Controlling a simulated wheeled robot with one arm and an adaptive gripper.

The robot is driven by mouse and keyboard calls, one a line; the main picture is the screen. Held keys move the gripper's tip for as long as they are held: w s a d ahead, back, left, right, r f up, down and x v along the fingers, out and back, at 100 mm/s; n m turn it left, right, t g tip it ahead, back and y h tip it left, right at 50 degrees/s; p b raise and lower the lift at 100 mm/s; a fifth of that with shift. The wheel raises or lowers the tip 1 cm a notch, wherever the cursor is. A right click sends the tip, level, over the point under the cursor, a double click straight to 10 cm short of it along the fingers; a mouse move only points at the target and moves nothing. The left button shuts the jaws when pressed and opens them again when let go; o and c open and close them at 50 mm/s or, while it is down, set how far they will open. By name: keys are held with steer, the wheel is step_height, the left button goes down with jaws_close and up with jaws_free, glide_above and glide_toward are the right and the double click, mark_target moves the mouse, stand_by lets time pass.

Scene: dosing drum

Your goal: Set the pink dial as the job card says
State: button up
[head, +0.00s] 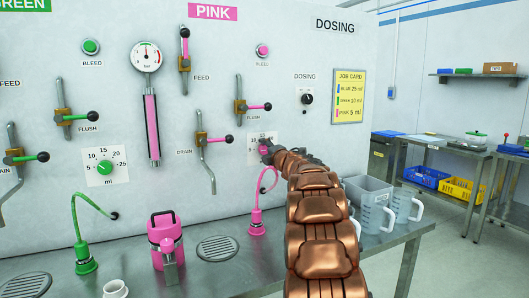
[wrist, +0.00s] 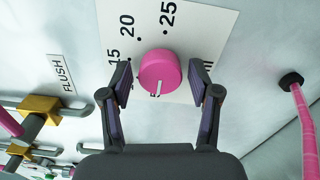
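The pink dial (wrist: 160,72) sits on its white scale plate (wrist: 187,25), which shows 15, 20 and 25 in the wrist view. The dial's white mark points to the bottom of that view, toward a partly hidden figure that looks like 5. My gripper (wrist: 161,83) is open, one finger on each side of the dial, with gaps visible between fingers and dial. In the head view, my gripper (head: 269,150) covers much of the dial and scale. The job card (head: 349,96) on the wall reads pink 5 ml.
A flush lever (head: 254,108) and a drain lever (head: 213,140) are close on the left. A pink hose (head: 264,187) hangs just below the dial. The green dial (head: 104,167) is farther left. Clear jugs (head: 372,205) stand on the bench beside my arm.

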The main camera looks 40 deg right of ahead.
steer(key=shift+s, duration=0.15)
steer(key=v, duration=1.1)
steer(key=shift+s+a, duration=0.1)
steer(key=shift+s, duration=0.25)
stand_by(0.9)
